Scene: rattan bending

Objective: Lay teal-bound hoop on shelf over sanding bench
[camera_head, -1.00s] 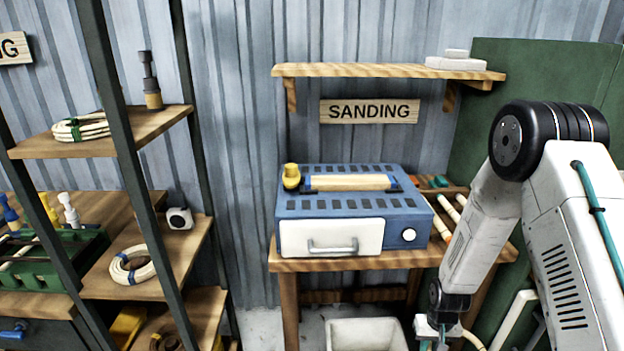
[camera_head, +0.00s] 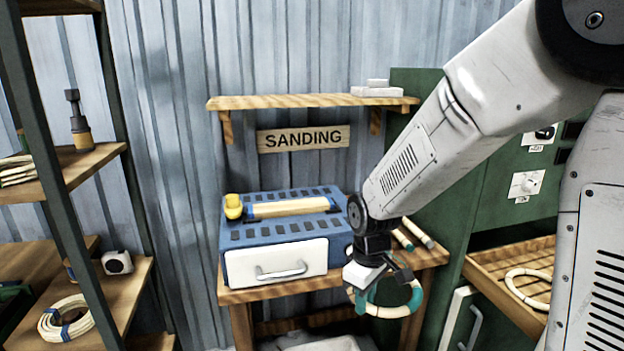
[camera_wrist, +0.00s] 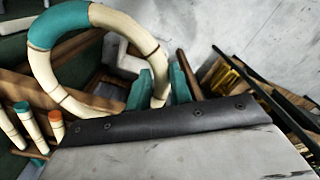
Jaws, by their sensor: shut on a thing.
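The teal-bound hoop (camera_head: 408,306) is a cream rattan ring with a teal wrap; it hangs from my gripper (camera_head: 372,290), in front of the right side of the sanding bench (camera_head: 290,290). In the wrist view the hoop (camera_wrist: 45,75) stands up at the upper left, with the teal fingers (camera_wrist: 160,88) of my gripper shut on its rim. The wooden shelf (camera_head: 290,102) is on the wall above the SANDING sign (camera_head: 303,138), higher than my gripper. Most of its top is bare.
White blocks (camera_head: 380,90) lie at the shelf's right end. A blue sander (camera_head: 285,222) stands on the bench. A rack (camera_head: 90,165) with coils is at the left. A green cabinet (camera_head: 500,215) and a slatted tray (camera_head: 515,295) with a pale hoop are at the right.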

